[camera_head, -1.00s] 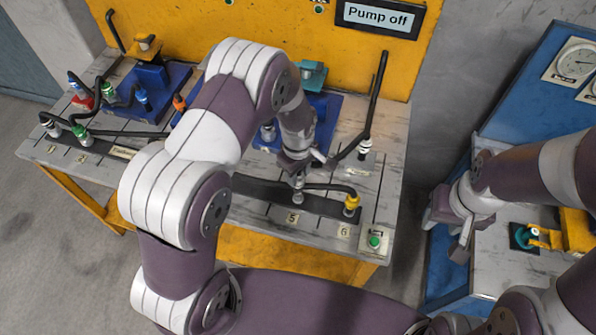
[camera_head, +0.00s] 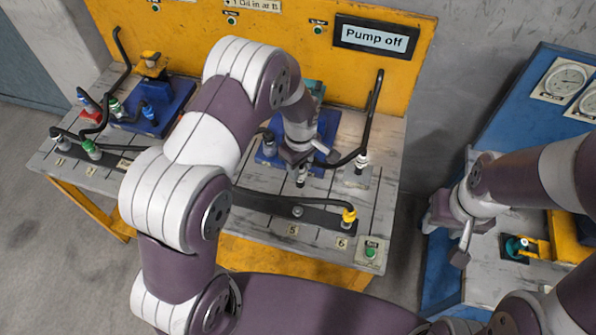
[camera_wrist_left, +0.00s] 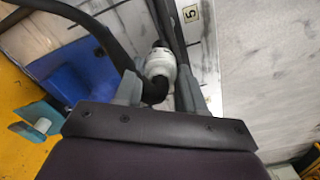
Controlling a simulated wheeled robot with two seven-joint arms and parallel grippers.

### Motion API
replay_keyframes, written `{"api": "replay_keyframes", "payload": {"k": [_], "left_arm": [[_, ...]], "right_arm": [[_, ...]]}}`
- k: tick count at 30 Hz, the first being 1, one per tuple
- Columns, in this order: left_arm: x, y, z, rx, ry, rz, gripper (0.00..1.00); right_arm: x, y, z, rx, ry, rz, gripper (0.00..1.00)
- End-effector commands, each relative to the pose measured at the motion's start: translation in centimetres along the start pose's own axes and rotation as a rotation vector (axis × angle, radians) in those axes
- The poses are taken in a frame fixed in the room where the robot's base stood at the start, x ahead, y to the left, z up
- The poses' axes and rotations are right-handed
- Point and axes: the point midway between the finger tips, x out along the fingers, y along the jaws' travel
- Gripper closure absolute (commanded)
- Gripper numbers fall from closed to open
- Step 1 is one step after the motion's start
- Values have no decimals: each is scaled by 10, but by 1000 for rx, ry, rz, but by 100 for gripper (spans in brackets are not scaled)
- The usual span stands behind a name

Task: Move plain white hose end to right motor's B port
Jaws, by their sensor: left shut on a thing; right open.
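My left gripper (camera_head: 302,160) is shut on a plain white-grey hose end (camera_wrist_left: 158,66) with a black hose. In the head view the hose end hangs just above the dark strip (camera_head: 325,216), over a bare stub (camera_head: 298,211) near label 5. The right motor shows as a blue base (camera_head: 325,130) with a teal part (camera_head: 314,88), partly hidden behind my left arm; its B port cannot be made out. In the left wrist view a blue block (camera_wrist_left: 78,82) lies left of the fingers. My right gripper (camera_head: 462,238) is open and empty at the right.
A yellow hose end (camera_head: 349,215) sits at 6. A white hose end (camera_head: 361,160) stands on a grey pad right of my left gripper, its black hose rising behind. The left motor (camera_head: 155,105) and several hoses stand at the left. A green button (camera_head: 370,252) is at the front corner.

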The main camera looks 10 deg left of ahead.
Motion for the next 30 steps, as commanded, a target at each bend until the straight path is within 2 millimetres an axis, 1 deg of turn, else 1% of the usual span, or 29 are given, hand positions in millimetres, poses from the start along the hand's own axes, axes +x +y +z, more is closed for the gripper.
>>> {"api": "replay_keyframes", "payload": {"k": [1, 15, 16, 18, 21, 27, 30], "left_arm": [[5, 10, -6, -1, 1, 3, 100], [4, 100, -58, 0, 1, 3, 100], [-6, 106, -61, 0, 1, 2, 100], [-7, 118, -69, -1, 0, 1, 100], [-14, 126, -73, 0, 0, -1, 100], [-12, 137, -79, 0, -1, -1, 100], [-8, 139, -81, 0, 0, 0, 100]], "right_arm": [[8, 0, 1, 0, 0, 0, 57], [41, 0, 5, 0, 0, 0, 57], [25, 0, 4, 0, -2, 0, 57], [13, 0, 1, 0, 1, 0, 57], [-14, 0, -2, 0, 0, 0, 57], [-56, 0, -7, 0, 0, 0, 57], [-67, 0, -8, 0, 0, 0, 57]]}}
